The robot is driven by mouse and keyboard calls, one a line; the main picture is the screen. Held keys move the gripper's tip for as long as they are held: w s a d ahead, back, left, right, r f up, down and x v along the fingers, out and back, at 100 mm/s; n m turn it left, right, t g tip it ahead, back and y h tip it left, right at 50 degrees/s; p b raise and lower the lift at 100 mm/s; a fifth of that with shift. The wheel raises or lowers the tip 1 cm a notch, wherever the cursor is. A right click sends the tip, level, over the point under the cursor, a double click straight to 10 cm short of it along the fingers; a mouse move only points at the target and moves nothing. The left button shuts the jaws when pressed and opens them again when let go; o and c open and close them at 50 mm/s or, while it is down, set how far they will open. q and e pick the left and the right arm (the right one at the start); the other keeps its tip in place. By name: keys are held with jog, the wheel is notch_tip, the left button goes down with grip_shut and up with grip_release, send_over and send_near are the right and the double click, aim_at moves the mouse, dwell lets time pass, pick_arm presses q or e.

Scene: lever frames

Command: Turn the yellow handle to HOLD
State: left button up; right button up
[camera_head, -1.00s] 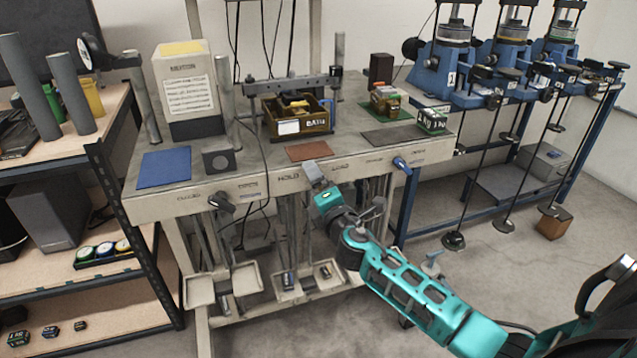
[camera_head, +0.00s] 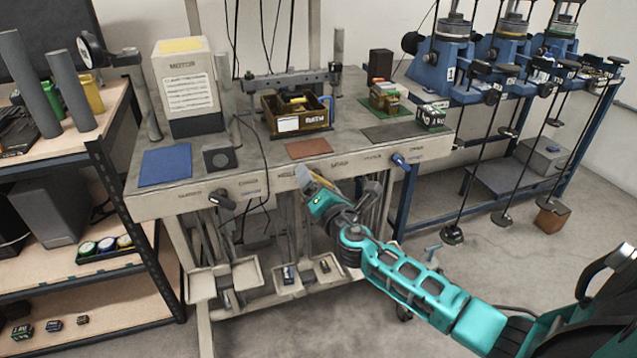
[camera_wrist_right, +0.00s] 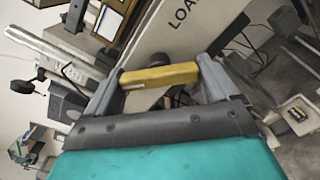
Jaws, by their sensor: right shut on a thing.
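The yellow handle (camera_wrist_right: 160,76) shows in the right wrist view as a short bar lying across between the two grey fingers. My right gripper (camera_wrist_right: 158,82) is shut on it. In the head view my right gripper (camera_head: 306,178) is at the front edge of the bench, tilted up and left, beside the partly covered HOLD lettering. The handle is mostly hidden there by the gripper. In the wrist view, lettering starting with "LOA" is on the pale panel (camera_wrist_right: 205,25) behind the handle. My left gripper is not in view.
A black knob (camera_head: 222,200) and a blue knob (camera_head: 400,161) stick out from the same bench front (camera_head: 262,184). Pale trays (camera_head: 246,275) hang below. A brown bin (camera_head: 298,112) and a motor box (camera_head: 186,85) stand on the bench top. Open floor lies in front.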

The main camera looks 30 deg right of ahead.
jog(key=o, duration=0.8)
jog(key=shift+s, duration=0.1)
jog(key=v, duration=1.2)
jog(key=shift+s+a, duration=0.15)
jog(key=shift+s, duration=0.2)
